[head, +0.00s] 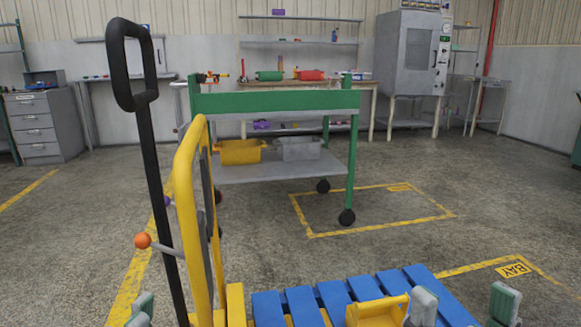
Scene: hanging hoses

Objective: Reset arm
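My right gripper (464,304) shows at the bottom right edge. Its two grey-green fingertips are wide apart, with no object visible between them. My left gripper (140,310) is mostly cut off at the bottom left edge. Only grey-green finger parts show, so its opening cannot be judged. It is left of the black handle's lower end. No hose is clearly visible.
A black looped handle (157,190) and a yellow frame (187,180) with an orange knob (142,240) stand close at left. A blue slatted pallet (300,306) and yellow bin (377,311) are near the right gripper. A green wheeled cart (275,103) stands beyond; floor right is clear.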

